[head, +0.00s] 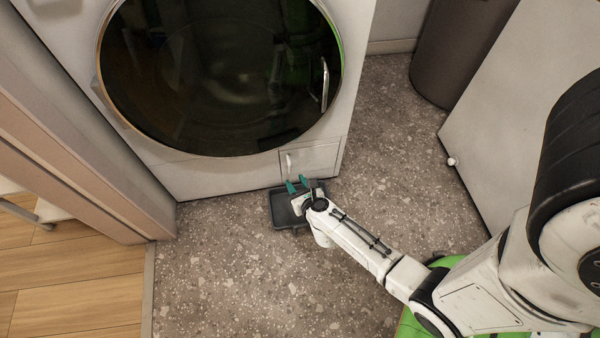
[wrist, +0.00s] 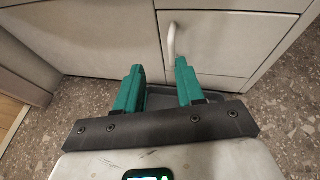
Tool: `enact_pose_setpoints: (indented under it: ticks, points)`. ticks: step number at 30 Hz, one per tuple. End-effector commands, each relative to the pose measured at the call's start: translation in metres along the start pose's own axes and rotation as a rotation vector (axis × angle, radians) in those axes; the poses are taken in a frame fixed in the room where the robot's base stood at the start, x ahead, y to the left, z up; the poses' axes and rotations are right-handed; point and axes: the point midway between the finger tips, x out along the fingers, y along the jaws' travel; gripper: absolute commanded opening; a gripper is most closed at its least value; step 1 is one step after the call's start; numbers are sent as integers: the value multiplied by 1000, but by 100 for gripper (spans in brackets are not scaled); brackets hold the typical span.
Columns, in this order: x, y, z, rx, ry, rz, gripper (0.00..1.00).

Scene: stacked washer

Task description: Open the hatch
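The hatch (head: 318,158) is a small grey-white panel at the lower right of the washer front, closed flush. It also shows in the wrist view (wrist: 235,40). Its white upright handle (head: 289,162) is near its left edge and shows in the wrist view (wrist: 171,42). My gripper (head: 297,184) has teal fingers, spread apart and empty, just in front of and below the handle. In the wrist view my gripper (wrist: 158,72) points at the washer front, with the handle ahead between the fingers' lines, nearer the right finger. No contact with the handle shows.
The washer (head: 215,170) has a large round dark door (head: 200,80) above the hatch. A dark shallow tray (head: 283,215) lies on the speckled floor under my gripper. A dark bin (head: 455,50) and a white panel (head: 530,110) stand at right. A wooden frame (head: 85,140) is at left.

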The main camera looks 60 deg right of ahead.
Motion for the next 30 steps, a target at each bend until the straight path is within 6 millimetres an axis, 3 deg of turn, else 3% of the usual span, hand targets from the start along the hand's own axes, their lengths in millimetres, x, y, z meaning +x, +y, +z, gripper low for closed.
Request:
enact_pose_setpoints:
  ticks: [8, 21, 30]
  points:
    - [15, -9, -8, 68, 15, -51, 38]
    - [90, -12, -11, 64, 15, -49, 38]
    - [108, -13, -8, 62, 16, -46, 38]
